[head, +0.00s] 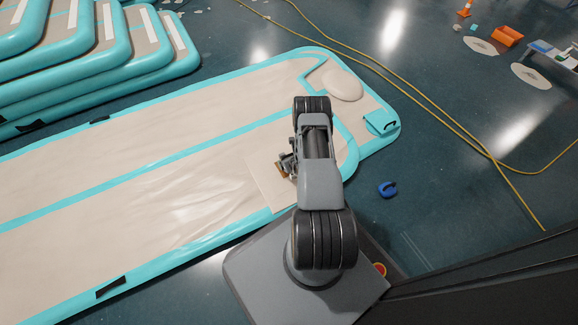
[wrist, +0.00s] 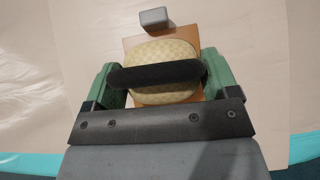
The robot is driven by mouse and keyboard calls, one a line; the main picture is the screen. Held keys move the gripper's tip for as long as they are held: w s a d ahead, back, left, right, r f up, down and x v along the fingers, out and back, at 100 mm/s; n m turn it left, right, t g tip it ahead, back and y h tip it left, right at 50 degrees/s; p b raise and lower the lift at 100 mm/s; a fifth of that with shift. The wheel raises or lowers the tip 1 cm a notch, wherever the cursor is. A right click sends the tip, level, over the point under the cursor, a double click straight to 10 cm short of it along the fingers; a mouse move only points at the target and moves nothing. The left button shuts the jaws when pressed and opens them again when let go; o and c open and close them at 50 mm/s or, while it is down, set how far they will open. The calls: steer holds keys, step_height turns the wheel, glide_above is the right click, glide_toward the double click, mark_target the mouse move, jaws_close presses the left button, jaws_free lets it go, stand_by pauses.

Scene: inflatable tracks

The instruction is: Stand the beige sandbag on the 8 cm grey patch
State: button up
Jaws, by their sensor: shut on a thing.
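The beige sandbag (wrist: 160,55) shows in the wrist view as a rounded, checkered pad with a dark band across it. My gripper (wrist: 156,77) has its green fingers on either side of this band and is shut on the sandbag. An orange-brown square (wrist: 188,40) shows behind and around the bag; I cannot tell whether the bag touches it. In the head view my arm hides most of my gripper (head: 288,164) and the bag. I cannot make out a flat grey patch in either view.
A small grey block (wrist: 154,18) lies just beyond the square. A pale square sheet (head: 265,188) lies on the beige track (head: 150,185) with turquoise edges. A blue object (head: 387,189) lies on the floor to the right. Yellow cables (head: 440,108) cross the floor. Stacked tracks (head: 150,60) stand upper left.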

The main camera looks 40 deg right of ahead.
step_height(320, 180, down, 2)
steer(key=shift+f+b, duration=0.2)
steer(key=shift+b, duration=0.2)
steer(key=shift+r, duration=0.1)
steer(key=shift+s, duration=0.1)
steer(key=o, duration=1.2)
steer(key=shift+o, duration=0.2)
